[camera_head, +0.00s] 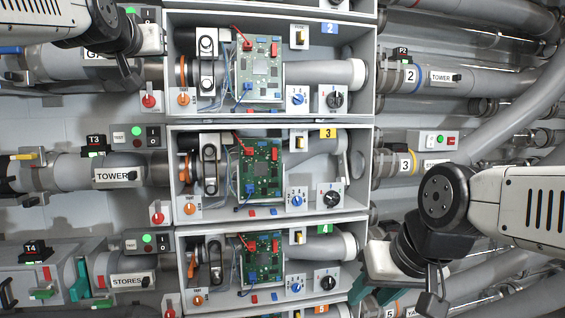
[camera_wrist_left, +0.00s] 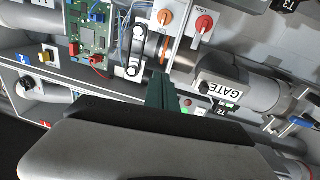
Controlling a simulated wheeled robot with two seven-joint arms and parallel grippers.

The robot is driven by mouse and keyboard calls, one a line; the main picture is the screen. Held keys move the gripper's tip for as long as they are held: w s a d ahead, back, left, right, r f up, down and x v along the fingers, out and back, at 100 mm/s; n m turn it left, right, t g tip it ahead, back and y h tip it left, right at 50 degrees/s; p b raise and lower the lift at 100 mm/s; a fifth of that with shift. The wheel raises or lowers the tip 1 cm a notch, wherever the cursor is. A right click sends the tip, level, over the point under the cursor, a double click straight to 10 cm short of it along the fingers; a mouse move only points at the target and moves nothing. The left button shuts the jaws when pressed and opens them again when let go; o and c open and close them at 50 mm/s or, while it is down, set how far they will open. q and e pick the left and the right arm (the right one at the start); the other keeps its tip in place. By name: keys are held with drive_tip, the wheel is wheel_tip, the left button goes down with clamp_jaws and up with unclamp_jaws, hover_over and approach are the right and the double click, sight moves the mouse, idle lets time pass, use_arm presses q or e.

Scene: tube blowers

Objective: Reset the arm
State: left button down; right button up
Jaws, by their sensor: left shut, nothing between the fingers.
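My left arm comes in at the top left of the head view, with its pale gripper body (camera_head: 150,40) beside the left edge of the top blower case; its fingers are hidden there. In the left wrist view the green fingers of my left gripper (camera_wrist_left: 163,92) are together and empty, in front of the case's left edge and the GATE pipe. My right gripper (camera_head: 376,298) hangs at the lower right of the head view, beside the lowest case. Its two teal fingers look apart, with nothing seen between them.
Three open cases with green circuit boards stand stacked: case 2 (camera_head: 325,112), case 3 (camera_head: 325,210) and case 4 (camera_head: 345,292). Grey pipes marked TOWER (camera_head: 75,172) and STORES (camera_head: 100,281) join on the left. More pipes (camera_head: 465,80) crowd the right.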

use_arm(q)
drive_tip(key=s+d+f+m+g+h, duration=0.1)
drive_tip(key=s+d+f+g+h, duration=0.3)
drive_tip(key=f, duration=0.8)
drive_tip(key=s+d+f+g+y, duration=0.15)
drive_tip(key=d+f, duration=0.35)
drive_tip(key=f, duration=0.8)
drive_tip(key=s+d+f+g+h, duration=0.1)
drive_tip(key=s+d+f+g, duration=0.1)
drive_tip(key=s+f, duration=0.4)
drive_tip(key=s+d+f+m+g, duration=0.1)
drive_tip(key=s+d+f+g, duration=0.2)
drive_tip(key=s+f, duration=0.3)
wheel_tip(320, 180, down, 6)
drive_tip(key=shift+d+r+g+h, duration=0.15)
drive_tip(key=shift+r+g+h, duration=0.15)
drive_tip(key=shift+g, duration=0.45)
drive_tip(key=shift+s, duration=0.1)
